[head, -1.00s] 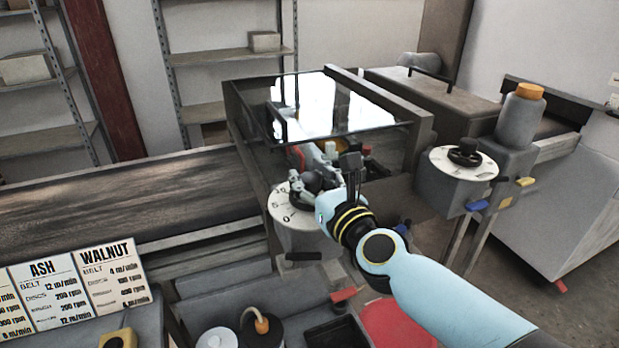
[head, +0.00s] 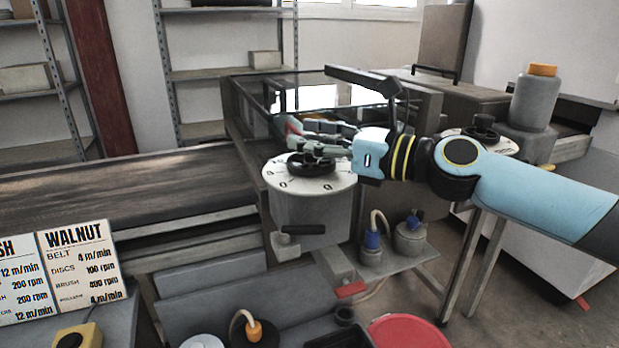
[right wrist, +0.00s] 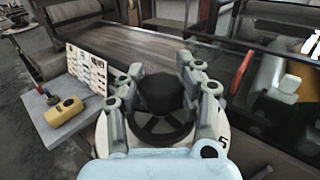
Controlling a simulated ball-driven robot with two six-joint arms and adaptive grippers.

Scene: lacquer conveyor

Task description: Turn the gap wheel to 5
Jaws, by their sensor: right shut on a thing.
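The gap wheel is a black handwheel (head: 311,165) over a white numbered dial (head: 283,176) on a grey post, at the middle of the head view. My right gripper (head: 318,150) reaches it from the right and is shut on the wheel. In the right wrist view the two fingers stand either side of the black hub (right wrist: 160,93) of the wheel. Part of the white dial (right wrist: 219,128) shows there, with a 5 near its right edge. The dial's pointer is not clear to me. My left gripper is not in view.
A glass-topped machine housing (head: 240,110) stands behind the dial. A dark conveyor belt (head: 120,195) runs to the left. A second dial wheel (head: 484,128) is partly behind my right arm. Setting cards (head: 80,262), a yellow box (head: 78,337) and a red bucket lid (head: 408,333) are in front.

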